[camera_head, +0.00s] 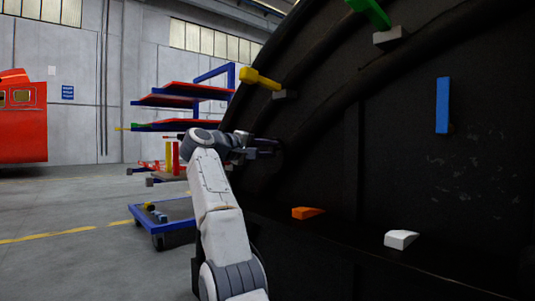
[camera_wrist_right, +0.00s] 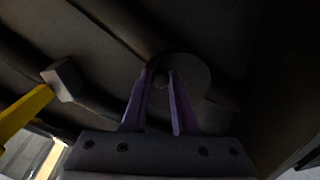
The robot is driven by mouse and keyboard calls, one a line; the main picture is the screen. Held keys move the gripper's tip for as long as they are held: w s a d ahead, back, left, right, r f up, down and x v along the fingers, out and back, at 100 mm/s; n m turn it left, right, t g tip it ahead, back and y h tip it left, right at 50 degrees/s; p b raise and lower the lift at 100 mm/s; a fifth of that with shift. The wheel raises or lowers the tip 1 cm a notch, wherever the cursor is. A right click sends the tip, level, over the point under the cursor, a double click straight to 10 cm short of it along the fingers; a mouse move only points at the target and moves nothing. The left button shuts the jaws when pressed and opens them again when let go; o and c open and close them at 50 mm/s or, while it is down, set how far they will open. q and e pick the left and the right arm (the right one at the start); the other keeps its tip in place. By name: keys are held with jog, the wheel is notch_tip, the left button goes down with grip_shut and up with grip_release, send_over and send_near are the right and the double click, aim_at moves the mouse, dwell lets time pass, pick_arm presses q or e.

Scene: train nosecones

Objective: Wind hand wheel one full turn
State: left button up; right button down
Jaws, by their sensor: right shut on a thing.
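A dark round disc, which looks like the hand wheel (camera_wrist_right: 195,74), sits on the large black curved nosecone (camera_head: 330,150) in the right wrist view. My right gripper (camera_head: 272,146) reaches the nosecone's left part in the head view. In the right wrist view its two fingers (camera_wrist_right: 161,78) are close together, shut on a small dark part at the disc's middle. The fingertips and shadow hide some of that part, and the wheel's turn angle cannot be read. My left gripper is in neither view.
A yellow lever (camera_head: 259,79) is above my right gripper; it also shows in the right wrist view (camera_wrist_right: 25,112). Green (camera_head: 371,12), blue (camera_head: 442,105), orange (camera_head: 307,212) and white (camera_head: 400,239) pieces stick out from the nosecone. A blue cart (camera_head: 180,229) and rack stand left.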

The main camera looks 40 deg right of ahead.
jog(key=shift+f, duration=0.15)
dwell(0.4)
jog(key=c, duration=0.7)
grip_release()
jog(key=shift+a, duration=0.1)
jog(key=shift+a+b, duration=0.3)
jog(key=shift+a, duration=0.05)
jog(key=a, duration=0.3)
jog(key=s+a, duration=0.1)
jog(key=a, duration=0.5)
jog(key=shift+s+a+r, duration=0.2)
jog(key=shift+s+r, duration=0.05)
jog(key=shift+s, duration=0.1)
